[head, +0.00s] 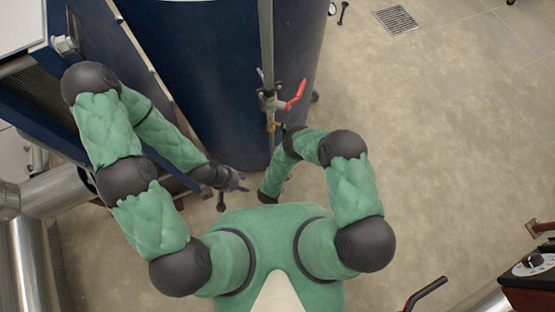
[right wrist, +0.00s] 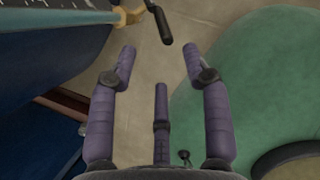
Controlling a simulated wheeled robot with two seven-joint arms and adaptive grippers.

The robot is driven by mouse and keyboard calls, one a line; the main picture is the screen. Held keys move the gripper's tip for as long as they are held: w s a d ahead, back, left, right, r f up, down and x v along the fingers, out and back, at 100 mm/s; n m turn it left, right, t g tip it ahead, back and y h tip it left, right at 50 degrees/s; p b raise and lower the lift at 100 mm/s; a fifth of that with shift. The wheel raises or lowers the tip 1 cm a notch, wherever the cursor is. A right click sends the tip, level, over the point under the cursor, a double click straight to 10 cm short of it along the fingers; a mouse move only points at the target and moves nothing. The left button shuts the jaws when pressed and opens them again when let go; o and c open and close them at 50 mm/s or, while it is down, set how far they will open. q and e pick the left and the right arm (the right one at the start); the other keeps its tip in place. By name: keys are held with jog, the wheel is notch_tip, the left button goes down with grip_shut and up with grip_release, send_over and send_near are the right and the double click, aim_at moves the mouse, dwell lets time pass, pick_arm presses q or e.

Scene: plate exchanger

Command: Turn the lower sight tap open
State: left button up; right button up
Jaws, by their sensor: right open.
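A tap with a red lever (head: 295,95) sits on the thin vertical sight pipe (head: 267,45) in front of the blue tank; a brass fitting (head: 274,126) shows just below it. In the right wrist view a brass fitting (right wrist: 127,15) with a black handle (right wrist: 159,21) beside it lies beyond my fingertips; I cannot tell for sure that it is the lower sight tap. My right gripper (right wrist: 159,62) is open and empty, its purple fingers apart from the handle. In the head view it is mostly hidden by my arm and body. My left gripper (head: 237,182) hangs near the tank's base, its fingers too small to read.
The large blue tank (head: 215,80) fills the upper middle. Steel pipes (head: 50,190) run at the left. A floor drain (head: 397,19) lies at the upper right, with open tiled floor (head: 450,130) below it. A red-brown unit with a dial (head: 533,260) stands at the right edge.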

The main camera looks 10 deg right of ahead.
jog(key=b+x, duration=0.4)
jog(key=x, duration=0.6)
jog(key=shift+f+b, duration=0.25)
jog(key=shift+b, duration=0.1)
grip_shut()
